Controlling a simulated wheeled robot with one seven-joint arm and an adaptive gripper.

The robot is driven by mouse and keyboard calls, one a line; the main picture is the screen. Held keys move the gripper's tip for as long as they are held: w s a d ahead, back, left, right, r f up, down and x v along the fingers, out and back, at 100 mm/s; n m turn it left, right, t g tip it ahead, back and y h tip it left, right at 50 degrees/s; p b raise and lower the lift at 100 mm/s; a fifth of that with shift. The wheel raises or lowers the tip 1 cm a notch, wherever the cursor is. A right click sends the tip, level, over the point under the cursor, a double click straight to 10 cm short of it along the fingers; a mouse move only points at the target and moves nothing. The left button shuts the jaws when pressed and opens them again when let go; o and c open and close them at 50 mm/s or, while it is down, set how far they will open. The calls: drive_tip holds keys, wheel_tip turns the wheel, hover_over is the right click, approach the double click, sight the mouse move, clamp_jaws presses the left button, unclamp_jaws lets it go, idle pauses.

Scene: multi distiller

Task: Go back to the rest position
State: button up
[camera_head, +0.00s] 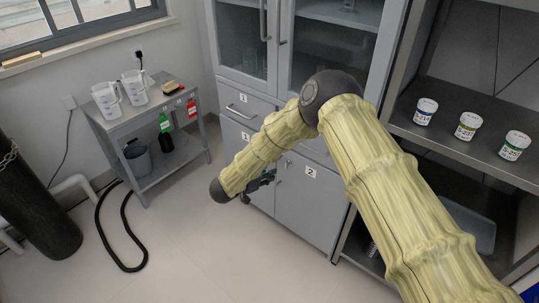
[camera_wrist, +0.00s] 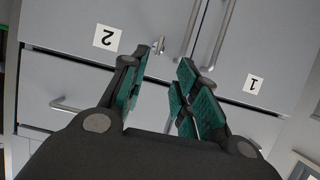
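My gripper (camera_wrist: 161,95) shows large in the wrist view, with black links and green finger pads. Its fingers are apart and nothing is between them. In the head view my gripper (camera_head: 262,182) is small and partly hidden behind my arm, in front of the lower cabinet doors. My arm (camera_head: 400,190) has a pale yellow cover and reaches from the lower right to the middle, bent at a dark joint. In the wrist view the grey cabinet (camera_wrist: 65,75) appears upside down behind the fingers, with labels 2 (camera_wrist: 106,37) and 1 (camera_wrist: 254,83).
The grey cabinet (camera_head: 308,208) has shut lower doors. At right a shelf (camera_head: 462,150) holds three labelled jars (camera_head: 467,126). At left a small table (camera_head: 135,122) carries two clear jugs (camera_head: 134,88). A black hose (camera_head: 103,237) lies on the floor near a dark cylinder (camera_head: 32,205).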

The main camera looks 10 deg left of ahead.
drive_tip(key=s+d+f+n+g+y+p, duration=0.1)
drive_tip(key=s+d+f+n+y+p, duration=0.1)
drive_tip(key=s+d+f, duration=0.35)
drive_tip(key=s+d+f+n+g+y+p, duration=0.1)
drive_tip(key=s+d+f+n+y+p, duration=0.1)
drive_tip(key=s+d, duration=0.55)
drive_tip(key=s+d+f+n+g+y+p, duration=0.1)
drive_tip(key=s+d+f+n+y+p, duration=0.15)
drive_tip(key=s+d, duration=0.4)
drive_tip(key=s+d+r+g+p, duration=0.1)
drive_tip(key=s+d, duration=0.3)
drive_tip(key=s, duration=0.7)
drive_tip(key=s+d+r+g+p, duration=0.1)
drive_tip(key=s+d+g, duration=0.3)
drive_tip(key=s, duration=0.7)
drive_tip(key=s+d+r+g+y+p, duration=0.1)
drive_tip(key=s+d+r+g, duration=0.1)
drive_tip(key=s, duration=0.9)
drive_tip(key=shift+d+r+g, duration=0.35)
drive_tip(key=shift+d+g, duration=0.15)
drive_tip(key=shift+d, duration=0.6)
